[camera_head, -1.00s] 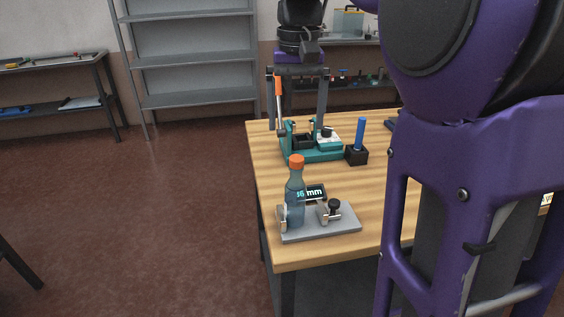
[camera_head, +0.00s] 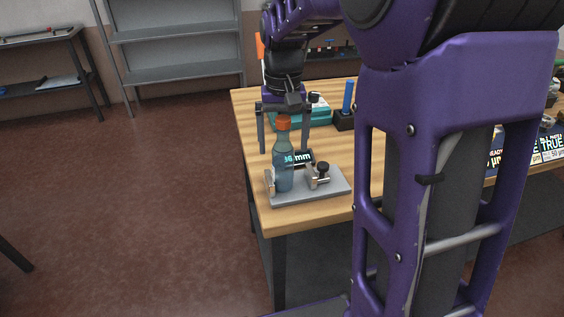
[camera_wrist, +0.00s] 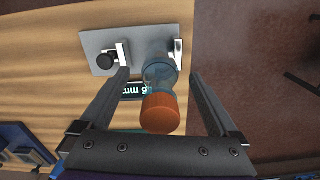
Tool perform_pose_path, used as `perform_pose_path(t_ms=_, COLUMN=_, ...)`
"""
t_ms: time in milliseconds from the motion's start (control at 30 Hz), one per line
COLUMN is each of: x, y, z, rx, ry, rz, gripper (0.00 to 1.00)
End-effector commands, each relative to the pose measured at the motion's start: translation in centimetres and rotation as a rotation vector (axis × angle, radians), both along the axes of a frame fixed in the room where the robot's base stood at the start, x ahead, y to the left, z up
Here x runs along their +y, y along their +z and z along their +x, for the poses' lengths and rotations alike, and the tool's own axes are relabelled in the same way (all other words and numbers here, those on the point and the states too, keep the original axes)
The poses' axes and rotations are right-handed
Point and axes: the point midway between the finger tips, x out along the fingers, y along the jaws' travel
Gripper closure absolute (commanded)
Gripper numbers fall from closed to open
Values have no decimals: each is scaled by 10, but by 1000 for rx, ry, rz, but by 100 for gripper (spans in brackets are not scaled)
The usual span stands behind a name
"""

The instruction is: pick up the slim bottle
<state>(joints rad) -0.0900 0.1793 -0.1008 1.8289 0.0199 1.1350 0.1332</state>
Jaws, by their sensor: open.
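The slim bottle (camera_head: 283,160) is blue and see-through with an orange cap. It stands upright on a grey plate fixture (camera_head: 328,186) near the table's left front corner. My gripper (camera_head: 284,148) is open above and around the bottle's upper part in the head view, its fingers pointing down. In the wrist view the bottle's orange cap (camera_wrist: 160,113) lies between the two fingers, nearer the right one.
The fixture carries a black knob (camera_head: 323,168) and a small "mm" display (camera_head: 299,157). Behind stand a teal device (camera_head: 318,114) and a blue rod in a black block (camera_head: 345,120). Boxes with printed labels (camera_head: 545,146) lie at the right. Bare wood (camera_head: 360,150) lies right of the fixture.

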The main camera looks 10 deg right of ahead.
Motion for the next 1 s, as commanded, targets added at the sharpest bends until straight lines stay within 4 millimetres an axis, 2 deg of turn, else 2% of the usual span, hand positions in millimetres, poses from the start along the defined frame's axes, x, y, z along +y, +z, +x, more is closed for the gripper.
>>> perform_pose_path(t_ms=100, x=0, y=-12, z=0, rx=2, ry=1, rz=0, gripper=4)
perform_pose_path(t_ms=367, x=0, y=-13, z=0, rx=-1, ry=1, rz=0, gripper=4)
perform_pose_path(t_ms=900, x=0, y=-13, z=0, rx=-1, ry=1, rz=0, gripper=100)
perform_pose_path(t_ms=1000, x=0, y=-13, z=0, rx=-1, ry=1, rz=0, gripper=100)
